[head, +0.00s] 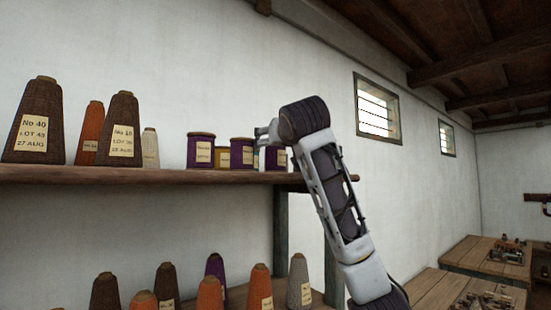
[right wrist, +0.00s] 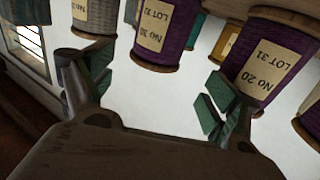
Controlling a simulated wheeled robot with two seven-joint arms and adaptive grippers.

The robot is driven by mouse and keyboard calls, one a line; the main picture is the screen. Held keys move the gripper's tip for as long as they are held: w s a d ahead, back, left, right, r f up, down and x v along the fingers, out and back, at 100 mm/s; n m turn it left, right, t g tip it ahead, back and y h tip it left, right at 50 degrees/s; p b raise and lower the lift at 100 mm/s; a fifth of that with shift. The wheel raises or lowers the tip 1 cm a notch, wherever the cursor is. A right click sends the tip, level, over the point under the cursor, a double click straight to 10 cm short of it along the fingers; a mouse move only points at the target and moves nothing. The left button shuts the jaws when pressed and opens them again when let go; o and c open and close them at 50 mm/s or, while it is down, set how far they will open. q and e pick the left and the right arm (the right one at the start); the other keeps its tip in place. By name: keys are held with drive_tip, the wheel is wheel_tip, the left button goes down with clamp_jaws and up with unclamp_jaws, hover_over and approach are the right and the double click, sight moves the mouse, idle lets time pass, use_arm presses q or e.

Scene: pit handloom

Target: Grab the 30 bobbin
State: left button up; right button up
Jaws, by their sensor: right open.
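The No 30 bobbin (right wrist: 162,30) is a purple spool with a cream label, upside down in the tilted right wrist view. It stands ahead of my right gripper (right wrist: 152,78), roughly between the two spread fingers and apart from them. In the head view my right gripper (head: 266,132) is at the shelf's right part, in front of the spools, partly hidden by my wrist. The labels there are too small to read, so I cannot tell surely which spool is No 30. My left gripper is out of view.
A purple No 20 spool (right wrist: 270,60) stands close by my right finger in the wrist view; a grey one (right wrist: 95,18) is on the other side. Purple spools and large cones (head: 38,120) line the wooden shelf (head: 120,176). More cones (head: 260,288) stand below.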

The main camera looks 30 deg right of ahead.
idle(0.3)
drive_tip(key=shift+w+d+r+p, duration=0.1)
drive_tip(key=shift+w+d+p, duration=0.45)
drive_tip(key=shift+w, duration=0.15)
drive_tip(key=shift+w+d+r+p, duration=0.1)
drive_tip(key=shift+w+d+p, duration=0.35)
drive_tip(key=shift+w, duration=0.25)
drive_tip(key=shift+p+x, duration=0.35)
drive_tip(key=shift+x, duration=0.6)
drive_tip(key=shift+a+f, duration=0.1)
drive_tip(key=shift+f, duration=0.05)
drive_tip(key=c, duration=1.2)
drive_tip(key=shift+r, duration=1.45)
drive_tip(key=shift+r+b, duration=0.4)
drive_tip(key=shift+r, duration=3.2)
